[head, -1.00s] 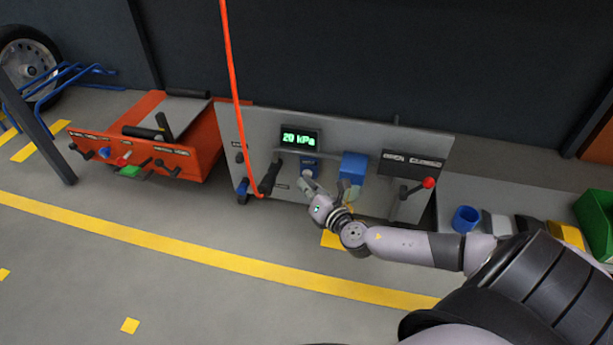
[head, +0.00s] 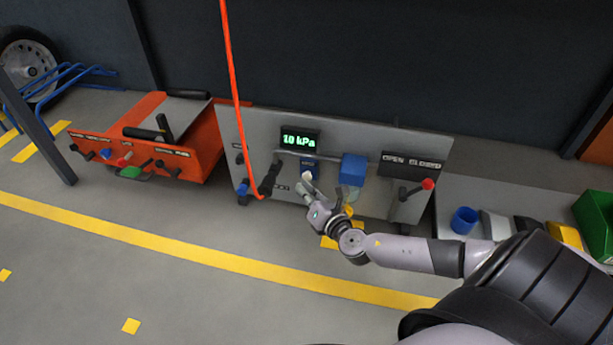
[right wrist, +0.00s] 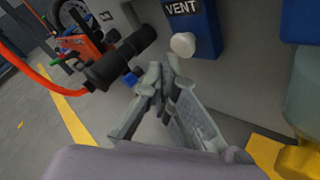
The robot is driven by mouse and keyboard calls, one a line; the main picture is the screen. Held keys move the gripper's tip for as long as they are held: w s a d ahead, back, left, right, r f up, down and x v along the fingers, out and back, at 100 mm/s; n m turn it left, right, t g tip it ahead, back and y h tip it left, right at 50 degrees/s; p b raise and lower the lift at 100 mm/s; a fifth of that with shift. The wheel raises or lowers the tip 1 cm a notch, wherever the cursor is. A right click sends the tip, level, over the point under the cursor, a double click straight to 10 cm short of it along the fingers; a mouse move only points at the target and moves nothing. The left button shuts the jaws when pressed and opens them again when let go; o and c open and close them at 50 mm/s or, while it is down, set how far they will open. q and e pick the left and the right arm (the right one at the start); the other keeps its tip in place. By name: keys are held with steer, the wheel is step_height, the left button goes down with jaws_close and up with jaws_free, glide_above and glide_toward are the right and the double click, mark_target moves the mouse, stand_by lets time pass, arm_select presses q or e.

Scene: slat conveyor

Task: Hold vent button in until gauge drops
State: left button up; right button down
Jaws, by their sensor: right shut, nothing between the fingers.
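The gauge (head: 298,140) is a dark display with green digits that appear to read 10 kPa. Below it is a blue vent box (head: 309,164). The right wrist view shows this box (right wrist: 206,22) with the word VENT and a round white vent button (right wrist: 183,44). My right gripper (head: 306,187) is shut and empty. In the right wrist view its fingertips (right wrist: 166,68) are just below the button, with a small gap seeming to lie between them. My left gripper is not in view.
An orange hose (head: 235,90) hangs to a black fitting left of the vent box. A blue block (head: 353,169) and a red-knobbed lever (head: 428,184) are to the right on the grey panel (head: 260,125). An orange cart (head: 200,155) stands left. The floor in front is clear.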

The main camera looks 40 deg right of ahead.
steer(key=shift+s+a, duration=0.2)
steer(key=s+a+p, duration=0.1)
steer(key=s+a, duration=0.2)
steer(key=shift+s+a+p, duration=0.1)
steer(key=shift+a+p, duration=0.2)
steer(key=shift+a, duration=0.05)
stand_by(0.3)
stand_by(0.3)
